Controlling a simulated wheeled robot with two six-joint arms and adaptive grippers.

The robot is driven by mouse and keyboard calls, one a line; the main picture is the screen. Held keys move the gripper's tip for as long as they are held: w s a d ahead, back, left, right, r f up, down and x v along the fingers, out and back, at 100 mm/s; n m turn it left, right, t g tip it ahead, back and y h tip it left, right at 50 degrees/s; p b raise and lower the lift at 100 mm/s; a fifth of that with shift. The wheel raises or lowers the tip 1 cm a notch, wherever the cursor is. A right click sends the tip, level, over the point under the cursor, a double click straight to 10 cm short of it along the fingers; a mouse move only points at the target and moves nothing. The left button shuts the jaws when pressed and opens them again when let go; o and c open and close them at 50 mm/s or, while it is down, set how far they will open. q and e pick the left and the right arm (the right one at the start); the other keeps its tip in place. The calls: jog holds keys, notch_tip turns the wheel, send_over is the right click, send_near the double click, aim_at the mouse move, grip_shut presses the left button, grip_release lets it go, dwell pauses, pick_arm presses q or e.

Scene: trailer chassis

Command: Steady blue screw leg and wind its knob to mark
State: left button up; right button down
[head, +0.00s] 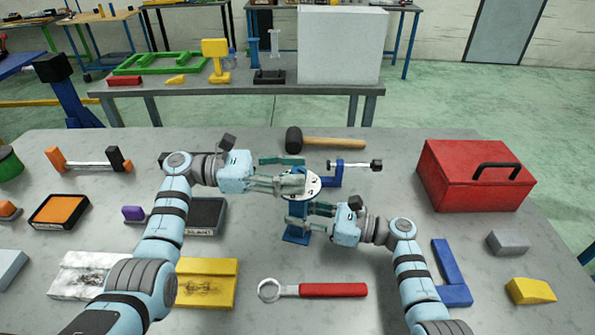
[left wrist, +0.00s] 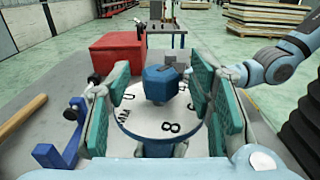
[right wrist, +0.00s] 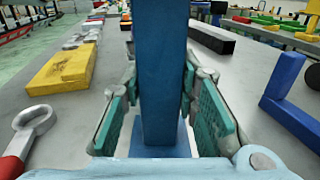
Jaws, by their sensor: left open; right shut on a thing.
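The blue screw leg (right wrist: 160,60) stands upright on its flat blue base (head: 296,237) on the table. A white numbered dial (left wrist: 135,128) sits at its top, with a faceted blue knob (left wrist: 160,84) above it. My left gripper (left wrist: 163,95) is open, with one green-padded finger on each side of the knob; the head view shows it at the dial (head: 314,188). My right gripper (right wrist: 158,98) is shut on the leg's post below the dial. My left fingers hide the knob in the head view. I cannot tell which dial figure is the mark.
A blue clamp (head: 338,172) and a mallet (head: 318,140) lie just behind the leg. A red toolbox (head: 455,183) stands at right. A red-handled wrench (head: 325,290) lies in front, and a blue angle piece (head: 452,280) at front right.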

pick_arm(q)
jog(key=a, duration=1.1)
pick_arm(e)
jog(key=c, duration=1)
grip_release()
pick_arm(q)
jog(key=shift+d, duration=0.1)
pick_arm(e)
jog(key=shift+o, duration=0.2)
jog(key=p+v, duration=0.2)
jog(key=v, duration=0.6)
pick_arm(q)
jog(key=shift+r, duration=0.9)
pick_arm(e)
jog(key=o, duration=0.6)
jog(key=shift+c, duration=0.2)
